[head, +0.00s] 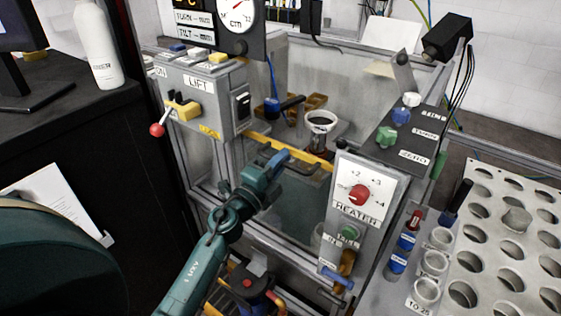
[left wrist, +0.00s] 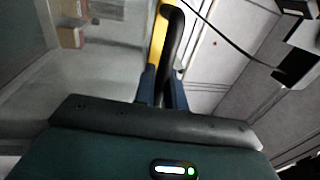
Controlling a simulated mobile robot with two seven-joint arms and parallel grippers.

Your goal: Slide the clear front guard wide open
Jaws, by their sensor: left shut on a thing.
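The clear front guard (head: 300,208) is a see-through panel with a yellow top edge (head: 318,164), standing between the LIFT panel and the HEATER panel. A dark bar handle (head: 300,158) runs along its top edge. My left gripper (head: 276,163) reaches it from the lower left and is shut on the handle. In the left wrist view the fingertips (left wrist: 162,92) sit on both sides of the black handle (left wrist: 174,48), beside the yellow edge (left wrist: 157,45). The gripper hides part of the handle and guard. My right gripper is not in view.
The LIFT panel (head: 198,88) with a red-knobbed lever (head: 157,129) stands left of the guard. The HEATER panel (head: 362,192) stands right. Behind the guard is a cup (head: 321,128). A holed rack (head: 490,235) is at far right.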

